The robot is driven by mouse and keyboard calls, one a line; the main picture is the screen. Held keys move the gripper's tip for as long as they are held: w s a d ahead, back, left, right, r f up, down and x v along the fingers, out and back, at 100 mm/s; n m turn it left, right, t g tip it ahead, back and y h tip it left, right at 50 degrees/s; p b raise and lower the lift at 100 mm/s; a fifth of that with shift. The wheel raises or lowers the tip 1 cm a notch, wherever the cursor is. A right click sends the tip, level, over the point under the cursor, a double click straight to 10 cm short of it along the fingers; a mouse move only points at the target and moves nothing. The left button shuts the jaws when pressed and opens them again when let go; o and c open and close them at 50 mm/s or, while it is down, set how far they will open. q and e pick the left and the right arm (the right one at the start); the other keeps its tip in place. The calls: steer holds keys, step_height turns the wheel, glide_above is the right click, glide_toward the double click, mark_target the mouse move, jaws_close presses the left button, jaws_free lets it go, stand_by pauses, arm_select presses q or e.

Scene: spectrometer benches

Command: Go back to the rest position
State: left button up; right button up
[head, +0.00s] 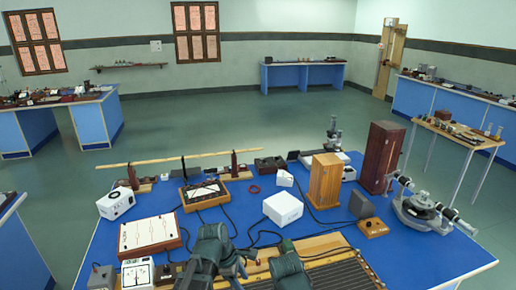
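My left gripper (236,262) shows at the bottom middle, above the near edge of the blue bench. Dark arm links crowd it, and I cannot tell whether its fingers are open or shut. My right gripper (288,262) is close to its right, over the wooden slatted board. Its fingers are too small and dark to read. I see no object clearly held by either one.
The blue bench (408,252) carries a white box (282,208), a wooden box (325,181), a dark red cabinet (381,157), a spectrometer (423,212), a white panel (150,233) and loose cables. A slatted board (340,275) lies near the front. Open floor (230,115) lies beyond.

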arm_select(q)
steer(key=s+d+m+y, duration=0.1)
steer(key=s+m, duration=0.4)
steer(key=m, duration=0.5)
steer(key=s+d+f+m+g+y, duration=0.1)
steer(key=s+m+y, duration=0.2)
steer(key=s+m, duration=0.3)
steer(key=m, duration=0.5)
steer(key=shift+s+f+m+y, duration=0.15)
steer(key=shift+s+m+y, duration=0.15)
steer(key=shift+y, duration=0.1)
steer(key=shift+d, duration=0.1)
stand_by(4.3)
